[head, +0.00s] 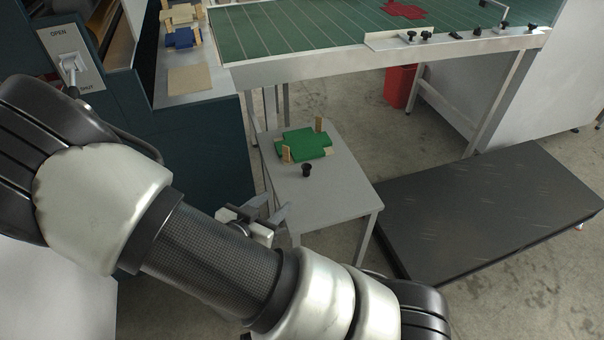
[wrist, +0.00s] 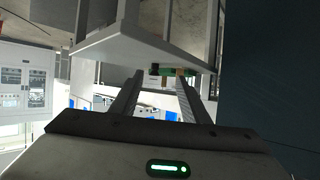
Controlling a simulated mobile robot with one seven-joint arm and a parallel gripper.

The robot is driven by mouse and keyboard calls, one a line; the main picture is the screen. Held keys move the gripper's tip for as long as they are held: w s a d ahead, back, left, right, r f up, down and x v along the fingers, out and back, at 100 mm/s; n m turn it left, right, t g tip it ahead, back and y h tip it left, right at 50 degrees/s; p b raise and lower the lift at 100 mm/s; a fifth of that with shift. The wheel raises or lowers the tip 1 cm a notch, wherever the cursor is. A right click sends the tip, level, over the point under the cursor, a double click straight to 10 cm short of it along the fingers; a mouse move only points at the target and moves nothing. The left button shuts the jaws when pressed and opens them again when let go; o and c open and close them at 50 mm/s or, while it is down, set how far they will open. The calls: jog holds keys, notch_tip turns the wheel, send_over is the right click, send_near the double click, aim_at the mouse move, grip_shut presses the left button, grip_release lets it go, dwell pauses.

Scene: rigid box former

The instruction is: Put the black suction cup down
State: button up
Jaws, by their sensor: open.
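The black suction cup (head: 306,170) stands upright on the small grey table (head: 325,197), near its middle and just in front of the green cross-shaped piece (head: 305,143). My gripper (head: 270,212) is at the table's near left edge, open and apart from the cup, with nothing seen between its fingers. In the wrist view, the two open fingers (wrist: 158,78) point toward the table edge. A small dark shape and a bit of green show beyond the fingertips there, too small to make out clearly.
Small wooden blocks (head: 286,154) stand by the green piece. A low black platform (head: 490,210) lies to the right of the table. A long green-topped bench (head: 300,35) runs behind, with a red bin (head: 399,86) under it. A dark cabinet (head: 205,150) stands close on the left.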

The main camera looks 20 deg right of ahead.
jog(key=s+h, duration=0.1)
jog(key=b, duration=0.3)
send_near(305, 171)
jog(key=shift+w+d+f+t+h, duration=0.2)
jog(key=shift+w+d+f, duration=0.15)
jog(key=shift+d+f, duration=0.2)
jog(key=shift+w+d+f+t+h, duration=0.1)
jog(key=shift+w+d+f+t, duration=0.1)
jog(key=shift+w+d+f, duration=0.35)
jog(key=shift+b+x, duration=0.9)
jog(key=shift+x, duration=2.15)
jog(key=shift+w+a, duration=0.15)
grip_shut()
